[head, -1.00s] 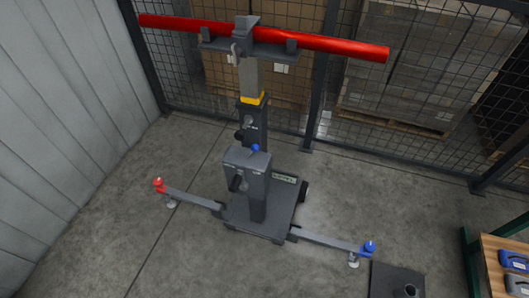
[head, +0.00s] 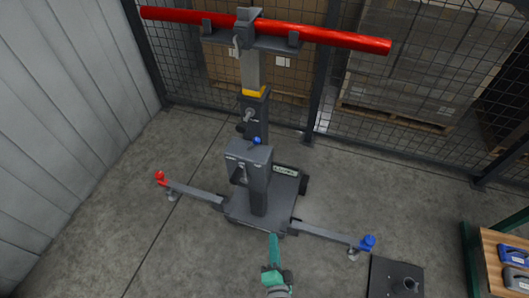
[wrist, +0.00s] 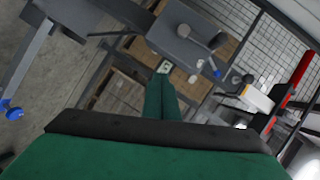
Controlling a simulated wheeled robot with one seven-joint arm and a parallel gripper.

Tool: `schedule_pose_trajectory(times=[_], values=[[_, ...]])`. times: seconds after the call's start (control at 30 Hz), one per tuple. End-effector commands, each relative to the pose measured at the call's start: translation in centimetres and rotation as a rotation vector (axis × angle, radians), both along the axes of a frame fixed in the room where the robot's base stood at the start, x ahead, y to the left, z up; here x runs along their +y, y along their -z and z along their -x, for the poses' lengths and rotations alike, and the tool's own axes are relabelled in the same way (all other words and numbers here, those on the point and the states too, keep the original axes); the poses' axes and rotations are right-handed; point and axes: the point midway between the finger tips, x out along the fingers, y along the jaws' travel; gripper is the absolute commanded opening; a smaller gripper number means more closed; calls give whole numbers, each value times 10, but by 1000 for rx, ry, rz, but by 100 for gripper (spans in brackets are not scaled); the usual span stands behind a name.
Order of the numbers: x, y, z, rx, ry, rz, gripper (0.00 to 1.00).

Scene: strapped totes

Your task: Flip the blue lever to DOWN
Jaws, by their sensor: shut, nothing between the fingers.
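The blue lever is a short rod with a blue knob (head: 257,140) at the top of the grey box (head: 248,155) on the lift's mast. In the wrist view its blue tip (wrist: 216,73) shows to the right of the grey box. Its exact angle is hard to tell. My green gripper (head: 273,238) is low in front of the lift's base, below the box in the head view, and does not touch the lever. In the wrist view its two fingers (wrist: 162,72) lie together with nothing between them, pointing toward the box.
The wheeled lift (head: 235,208) stands on bare concrete, carrying a long red pipe (head: 330,41). Its outriggers end in a red knob (head: 160,177) and another blue knob (head: 367,242). A dark plate (head: 396,279) lies at lower right. Mesh fencing is behind; a wall is left.

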Motion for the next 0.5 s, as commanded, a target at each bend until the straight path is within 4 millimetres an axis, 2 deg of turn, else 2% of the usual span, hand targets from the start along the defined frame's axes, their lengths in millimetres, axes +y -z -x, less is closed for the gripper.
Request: schedule_pose_trajectory(times=[0.03, 0.2, 0.33, 0.5], values=[[-2, -6, -23, -29, -2, -85, 0], [-7, -35, -86, -125, -47, -374, 0], [-14, -65, -123, -200, -96, -548, 0], [-22, -96, -148, -269, -148, -683, 0]])
